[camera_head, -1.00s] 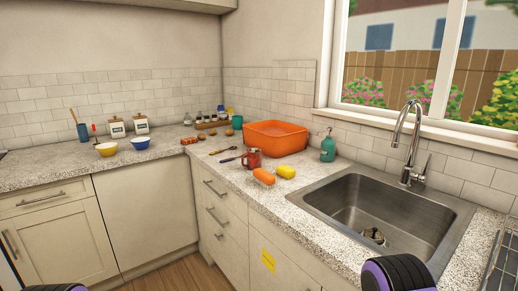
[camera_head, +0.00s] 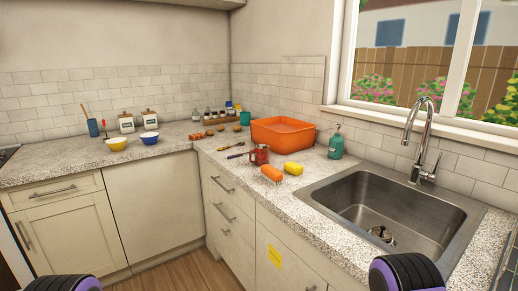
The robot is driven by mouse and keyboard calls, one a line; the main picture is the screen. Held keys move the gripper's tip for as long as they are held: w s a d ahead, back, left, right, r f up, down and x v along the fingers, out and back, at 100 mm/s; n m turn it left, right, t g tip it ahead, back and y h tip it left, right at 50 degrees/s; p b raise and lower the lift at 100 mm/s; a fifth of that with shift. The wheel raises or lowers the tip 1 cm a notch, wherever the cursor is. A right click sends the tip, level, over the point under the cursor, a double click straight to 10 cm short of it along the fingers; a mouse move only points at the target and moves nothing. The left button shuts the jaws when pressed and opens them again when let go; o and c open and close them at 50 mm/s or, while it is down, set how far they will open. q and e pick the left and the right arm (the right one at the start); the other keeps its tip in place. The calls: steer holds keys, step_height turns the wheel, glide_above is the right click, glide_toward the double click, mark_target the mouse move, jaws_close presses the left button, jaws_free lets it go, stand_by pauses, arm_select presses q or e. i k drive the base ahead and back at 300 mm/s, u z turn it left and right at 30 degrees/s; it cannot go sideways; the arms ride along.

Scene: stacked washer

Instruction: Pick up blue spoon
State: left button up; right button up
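A small dark blue utensil that looks like the blue spoon (camera_head: 236,156) lies on the speckled counter, just left of the red mug (camera_head: 259,155). It is small in the picture, so its exact shape is hard to tell. A yellowish utensil lies just behind it. Dark rounded parts of my left and right arms with purple rings show at the bottom edge. The fingers of both grippers are out of view, and neither arm is near the spoon.
An orange basin (camera_head: 283,132) stands behind the mug. An orange brush (camera_head: 271,173) and a yellow item (camera_head: 293,168) lie in front of it. A teal soap bottle (camera_head: 336,145) stands by the sink (camera_head: 330,207). Yellow (camera_head: 117,144) and blue (camera_head: 149,138) bowls stand on the left counter.

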mark_target(240, 154)
steer(key=u, duration=1.1)
steer(key=i, duration=2.3)
steer(key=z, duration=2.25)
